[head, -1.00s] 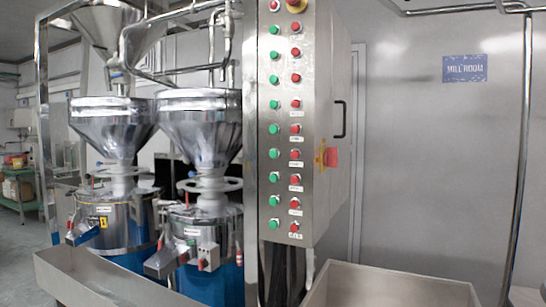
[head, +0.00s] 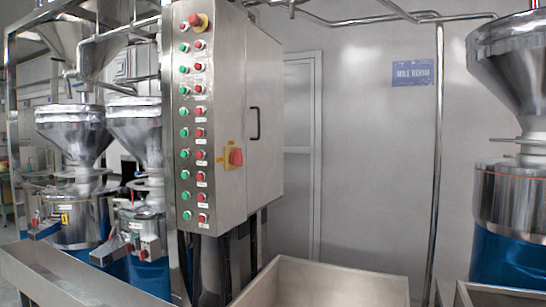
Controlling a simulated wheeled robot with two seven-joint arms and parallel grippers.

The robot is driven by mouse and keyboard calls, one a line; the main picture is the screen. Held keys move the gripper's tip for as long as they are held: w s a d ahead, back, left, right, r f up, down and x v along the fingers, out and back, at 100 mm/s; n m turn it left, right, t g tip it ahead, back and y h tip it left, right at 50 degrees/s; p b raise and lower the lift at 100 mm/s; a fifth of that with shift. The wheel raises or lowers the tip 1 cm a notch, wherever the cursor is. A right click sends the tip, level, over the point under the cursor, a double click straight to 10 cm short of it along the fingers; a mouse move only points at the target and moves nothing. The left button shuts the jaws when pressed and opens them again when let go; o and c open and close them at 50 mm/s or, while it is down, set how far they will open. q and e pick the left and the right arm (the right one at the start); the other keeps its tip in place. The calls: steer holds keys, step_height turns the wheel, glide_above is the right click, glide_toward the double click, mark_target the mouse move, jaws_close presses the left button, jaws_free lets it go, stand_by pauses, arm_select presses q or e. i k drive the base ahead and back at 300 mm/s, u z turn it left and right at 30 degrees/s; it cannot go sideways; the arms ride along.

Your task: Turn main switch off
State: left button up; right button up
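The main switch (head: 235,157) is a red rotary handle on a yellow plate, on the right-hand side face of the steel control cabinet (head: 262,75). I cannot tell its exact setting from here. The cabinet's front carries a column of green buttons (head: 184,134) and a column of red buttons (head: 200,133), with a red emergency knob (head: 197,20) on a yellow base at the top. A black door handle (head: 255,123) is right of the switch. Neither of my grippers is in view.
Grinders with steel hoppers (head: 74,130) stand at left behind a long steel trough (head: 75,283). A steel bin (head: 330,285) stands below and right of the cabinet. Another grinder (head: 515,200) is at far right. A vertical pipe (head: 437,160) stands before the wall.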

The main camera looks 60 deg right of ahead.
mark_target(235, 157)
steer(key=z, duration=0.85)
steer(key=i, duration=0.4)
steer(key=z, duration=0.05)
